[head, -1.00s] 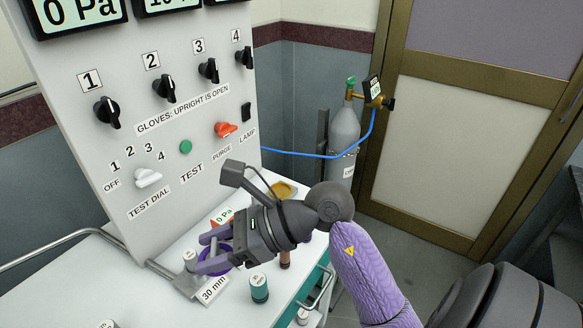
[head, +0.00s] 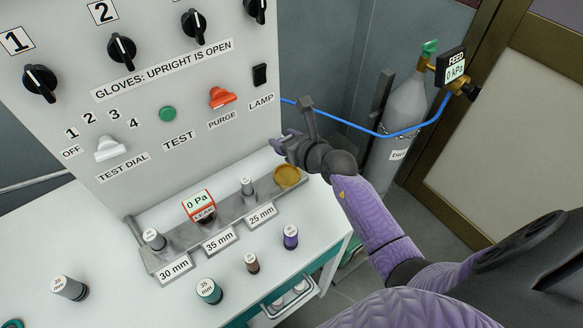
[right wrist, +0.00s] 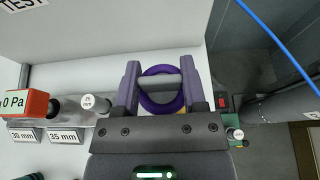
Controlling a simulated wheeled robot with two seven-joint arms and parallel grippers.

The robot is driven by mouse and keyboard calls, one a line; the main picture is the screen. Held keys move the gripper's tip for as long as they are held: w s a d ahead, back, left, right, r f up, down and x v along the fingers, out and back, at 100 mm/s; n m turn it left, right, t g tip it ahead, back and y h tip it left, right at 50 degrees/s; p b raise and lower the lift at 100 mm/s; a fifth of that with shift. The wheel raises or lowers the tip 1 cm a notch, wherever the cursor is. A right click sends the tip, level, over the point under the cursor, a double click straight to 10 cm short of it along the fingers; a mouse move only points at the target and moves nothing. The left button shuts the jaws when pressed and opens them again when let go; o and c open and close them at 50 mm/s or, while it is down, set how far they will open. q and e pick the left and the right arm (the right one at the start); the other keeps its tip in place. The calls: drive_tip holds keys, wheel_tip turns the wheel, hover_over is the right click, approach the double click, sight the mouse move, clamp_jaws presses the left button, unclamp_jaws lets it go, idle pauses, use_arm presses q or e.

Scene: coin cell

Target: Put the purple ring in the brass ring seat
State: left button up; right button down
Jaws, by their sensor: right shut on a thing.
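The purple ring (right wrist: 161,69) sits between the fingers of my right gripper (right wrist: 161,66) in the right wrist view, and they are shut on it. In the head view the right gripper (head: 281,143) is beyond and above the right end of the metal rail; the ring cannot be made out there. The brass ring seat (head: 287,177) is a round, shallow gold dish at the rail's right end, and looks empty. In the right wrist view only a small yellow patch shows below the ring, mostly hidden by the gripper. My left gripper is not in view.
The rail (head: 231,211) carries grey posts and a red LEAK gauge (head: 198,206). Several small capped cylinders, such as the purple one (head: 290,238), stand on the white bench in front. The upright control panel (head: 200,80) rises behind; a gas cylinder (head: 402,118) stands right.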

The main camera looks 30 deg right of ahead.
sight(287, 175)
wheel_tip(287, 175, down, 11)
drive_tip(key=b, duration=0.7)
drive_tip(key=shift+d+r, duration=0.1)
drive_tip(key=shift+r, duration=0.2)
drive_tip(key=shift+f, duration=0.15)
drive_tip(key=shift+c, duration=0.7)
unclamp_jaws()
